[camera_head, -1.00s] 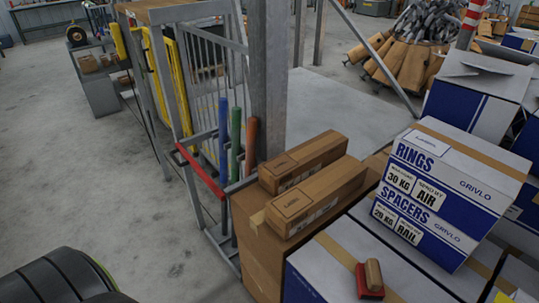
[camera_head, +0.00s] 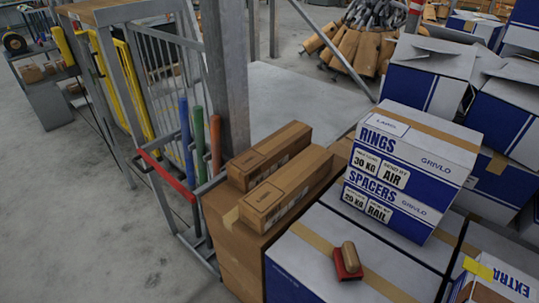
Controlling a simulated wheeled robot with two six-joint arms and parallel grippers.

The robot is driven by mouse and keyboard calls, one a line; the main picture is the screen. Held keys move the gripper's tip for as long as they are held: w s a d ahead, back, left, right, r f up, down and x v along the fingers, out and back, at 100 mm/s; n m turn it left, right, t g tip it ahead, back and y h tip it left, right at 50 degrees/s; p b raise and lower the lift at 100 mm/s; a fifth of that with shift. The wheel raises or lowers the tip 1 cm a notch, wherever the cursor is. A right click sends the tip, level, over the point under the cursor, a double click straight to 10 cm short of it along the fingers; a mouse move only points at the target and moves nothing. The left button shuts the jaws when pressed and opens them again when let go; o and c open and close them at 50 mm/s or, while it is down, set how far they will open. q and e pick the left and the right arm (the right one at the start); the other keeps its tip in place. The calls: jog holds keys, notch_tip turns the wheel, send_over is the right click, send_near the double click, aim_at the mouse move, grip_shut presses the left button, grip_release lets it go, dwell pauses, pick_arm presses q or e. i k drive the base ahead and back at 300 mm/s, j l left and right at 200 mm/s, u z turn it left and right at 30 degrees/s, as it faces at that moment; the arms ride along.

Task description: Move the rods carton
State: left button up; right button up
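No carton in view carries a readable "RODS" marking. A white and blue carton marked "RINGS" (camera_head: 417,150) rests on one marked "SPACERS" (camera_head: 394,206), on top of white and blue boxes at the right. Neither of my grippers is in view.
A red block with a brown handle (camera_head: 347,261) sits on a white box top. A carton marked "EXTRA" (camera_head: 510,278) is cut off at the lower right. A metal rack with a red bar (camera_head: 167,176) and post stand left. Grey floor (camera_head: 70,220) is clear at left.

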aim_at(248, 170)
jog(key=i+j, duration=0.2)
jog(key=j, duration=0.15)
jog(key=i+j+z, duration=0.1)
jog(key=j, duration=0.25)
jog(key=i+j, duration=0.25)
jog(key=j+z, duration=0.05)
jog(key=j, duration=0.05)
